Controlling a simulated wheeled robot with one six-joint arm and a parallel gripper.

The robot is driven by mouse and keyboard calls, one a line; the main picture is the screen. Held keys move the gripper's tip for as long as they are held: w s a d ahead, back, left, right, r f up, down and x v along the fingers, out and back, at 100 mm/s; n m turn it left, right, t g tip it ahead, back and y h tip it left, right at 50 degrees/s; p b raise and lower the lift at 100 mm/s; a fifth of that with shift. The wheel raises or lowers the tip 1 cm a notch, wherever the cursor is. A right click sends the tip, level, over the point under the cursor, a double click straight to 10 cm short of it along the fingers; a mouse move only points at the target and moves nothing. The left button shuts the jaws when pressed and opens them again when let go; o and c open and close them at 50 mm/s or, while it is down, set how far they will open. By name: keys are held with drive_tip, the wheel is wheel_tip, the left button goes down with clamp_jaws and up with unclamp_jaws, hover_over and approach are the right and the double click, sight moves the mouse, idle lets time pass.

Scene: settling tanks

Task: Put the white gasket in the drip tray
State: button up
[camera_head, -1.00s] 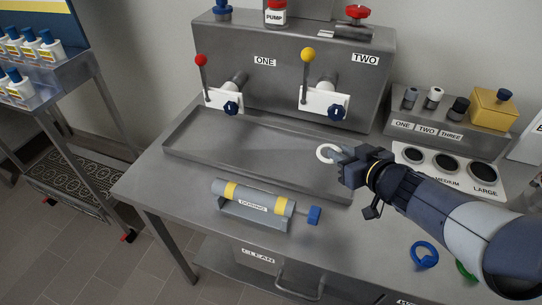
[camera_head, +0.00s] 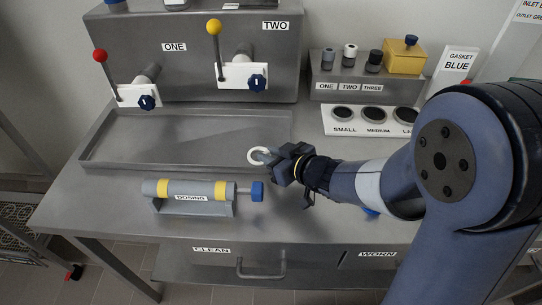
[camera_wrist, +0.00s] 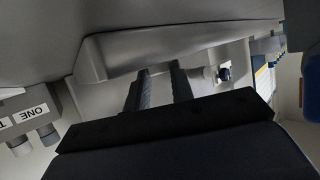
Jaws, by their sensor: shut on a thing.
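The white gasket (camera_head: 257,156) is a pale ring held at the tip of my gripper (camera_head: 269,158). My gripper is shut on it, reaching in from the right. The drip tray (camera_head: 150,151) is the wide, shallow grey metal tray along the bench, below the two levers. The gasket appears in front of the tray's right part in the head view; its exact height over the tray is unclear. In the wrist view my gripper's dark fingers (camera_wrist: 160,85) show, but I cannot make out the gasket.
A dosing cylinder (camera_head: 190,190) with yellow bands lies in front of the tray. Red (camera_head: 100,56) and yellow (camera_head: 214,27) levers stand behind it. Right are a gauge block (camera_head: 335,88) and the size plate (camera_head: 358,128). A blue piece (camera_head: 371,211) is mostly hidden under my arm.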

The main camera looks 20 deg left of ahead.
drive_tip(key=shift+f, duration=0.2)
drive_tip(key=o, duration=0.9)
drive_tip(key=shift+r, duration=0.1)
drive_tip(key=shift+o, duration=0.2)
drive_tip(key=shift+r, duration=0.25)
drive_tip(key=shift+s+d+r, duration=0.1)
drive_tip(key=shift+d+r, duration=0.05)
drive_tip(key=shift+d, duration=0.15)
drive_tip(key=p+v, duration=0.2)
drive_tip(key=v, duration=0.7)
drive_tip(key=shift+s+d+r+p, duration=0.15)
drive_tip(key=shift+d+r+p, duration=0.1)
drive_tip(key=shift+d+p, duration=0.05)
drive_tip(key=shift+s+d+r, duration=0.15)
drive_tip(key=shift+s+d, duration=0.3)
drive_tip(key=shift+d, duration=0.15)
